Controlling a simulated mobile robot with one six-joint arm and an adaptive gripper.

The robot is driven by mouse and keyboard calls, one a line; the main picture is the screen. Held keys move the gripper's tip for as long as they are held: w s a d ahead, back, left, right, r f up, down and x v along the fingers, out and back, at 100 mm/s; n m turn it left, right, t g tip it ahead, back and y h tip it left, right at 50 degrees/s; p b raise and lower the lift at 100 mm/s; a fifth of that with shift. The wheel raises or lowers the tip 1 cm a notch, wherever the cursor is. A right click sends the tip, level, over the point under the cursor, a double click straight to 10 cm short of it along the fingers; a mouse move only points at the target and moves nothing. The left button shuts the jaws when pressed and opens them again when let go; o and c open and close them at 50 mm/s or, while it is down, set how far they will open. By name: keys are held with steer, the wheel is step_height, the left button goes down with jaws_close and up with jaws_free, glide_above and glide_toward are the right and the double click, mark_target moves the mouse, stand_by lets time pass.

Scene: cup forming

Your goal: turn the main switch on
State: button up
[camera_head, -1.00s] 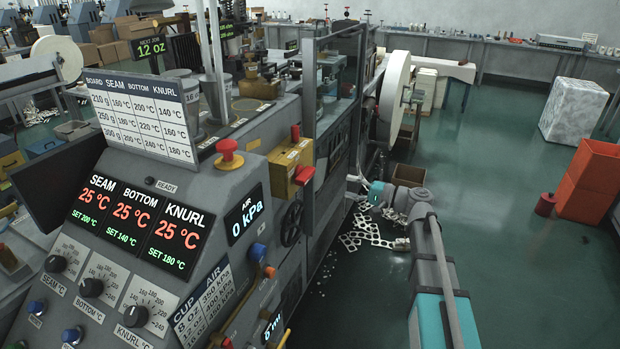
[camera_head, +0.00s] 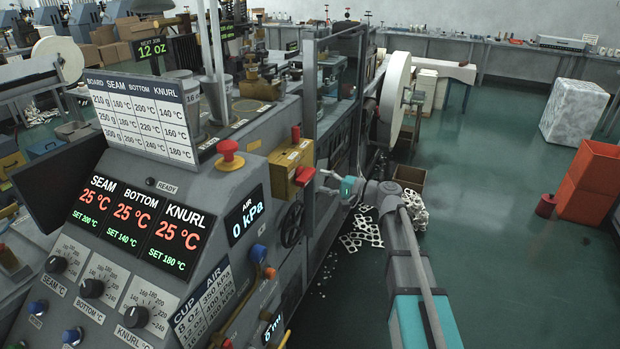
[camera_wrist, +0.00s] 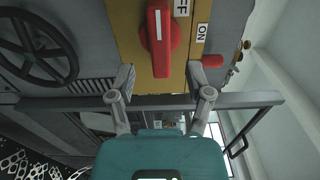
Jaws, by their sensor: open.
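The main switch (camera_head: 304,176) is a red handle on the side of a yellow box (camera_head: 283,174) on the machine's control cabinet. In the wrist view the red handle (camera_wrist: 161,40) lies along the picture's vertical, on the yellow plate (camera_wrist: 128,30). An OFF label (camera_wrist: 181,8) and an ON label (camera_wrist: 201,32) are to its right. My gripper (camera_head: 327,182) is just right of the handle in the head view. In the wrist view my gripper (camera_wrist: 160,77) has its fingers spread wide, one to each side below the handle. It appears empty and apart from the handle.
A black handwheel (camera_wrist: 38,48) is left of the switch. A grey rail (camera_wrist: 245,99) crosses behind my fingers. A red mushroom button (camera_head: 229,154) stands on the cabinet. The panel reads 25 °C and 0 kPa. Scrap (camera_head: 362,228) litters the floor; open floor lies right.

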mark_target(311, 178)
steer(key=shift+x, duration=2.85)
steer(key=shift+d, duration=0.1)
jaws_close()
steer(key=shift+d, duration=0.45)
steer(key=shift+a, duration=0.4)
